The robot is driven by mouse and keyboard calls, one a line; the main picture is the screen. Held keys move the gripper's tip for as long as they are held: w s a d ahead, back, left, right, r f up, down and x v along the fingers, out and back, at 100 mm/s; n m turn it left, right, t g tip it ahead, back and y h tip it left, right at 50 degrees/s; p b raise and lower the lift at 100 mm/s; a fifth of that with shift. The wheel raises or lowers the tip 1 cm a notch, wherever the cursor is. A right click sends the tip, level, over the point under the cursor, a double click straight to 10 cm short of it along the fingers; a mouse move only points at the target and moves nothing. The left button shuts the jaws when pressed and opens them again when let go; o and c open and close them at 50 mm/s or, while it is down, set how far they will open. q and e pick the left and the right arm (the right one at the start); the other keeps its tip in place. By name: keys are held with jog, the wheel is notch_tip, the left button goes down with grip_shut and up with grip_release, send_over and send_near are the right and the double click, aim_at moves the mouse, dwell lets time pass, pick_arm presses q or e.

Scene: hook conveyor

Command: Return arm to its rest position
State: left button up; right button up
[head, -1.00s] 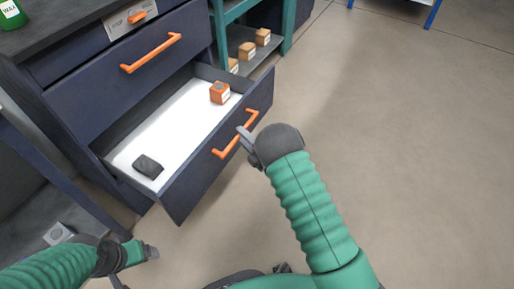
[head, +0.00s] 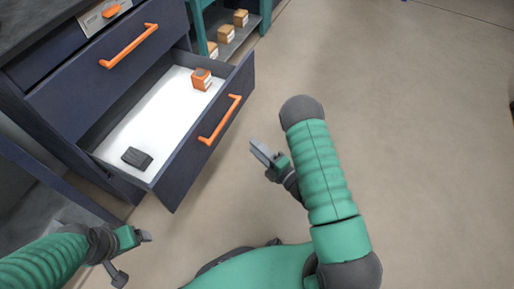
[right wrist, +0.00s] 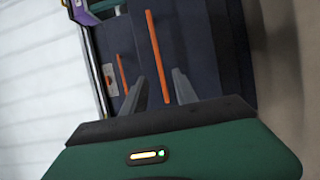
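My right gripper (head: 264,156) is in the air over the floor, to the right of the open drawer's orange handle (head: 219,120) and apart from it. In the right wrist view its two fingers (right wrist: 156,94) are spread with nothing held; an orange handle (right wrist: 158,55) shows beyond them. My right forearm stands up in the middle of the head view, the gripper hanging to its left. My left gripper (head: 134,256) is low at the left, its fingers apart and empty.
The dark blue cabinet's lower drawer (head: 208,141) is pulled out. Its white bottom bears an orange box (head: 201,79) and a dark block (head: 137,158). A closed drawer with an orange handle (head: 129,46) is above. A teal shelf (head: 234,42) holds several boxes. Floor at right is clear.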

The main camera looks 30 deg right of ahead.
jog(key=shift+w, duration=0.1)
jog(key=w+m+g+h, duration=0.3)
jog(key=w+m, duration=0.1)
jog(key=s+a+r+m+g+h, duration=0.1)
jog(key=s+a+r+m+g, duration=0.1)
jog(key=s+r+m+g, duration=0.3)
jog(key=s+a+m+g, duration=0.1)
jog(key=s+m+g, duration=0.2)
jog(key=s+m, duration=0.4)
jog(key=s+a+r+m+g+h, duration=0.1)
jog(key=s+a+r+m+g, duration=0.15)
jog(key=s+m+g, duration=0.35)
notch_tip(320, 180, up, 37)
jog(key=n+t+p, duration=0.1)
jog(key=t+p, duration=0.1)
jog(key=p, duration=3.5)
jog(key=shift+s+d, duration=0.3)
jog(key=shift+d, duration=0.05)
jog(key=shift+f, duration=0.1)
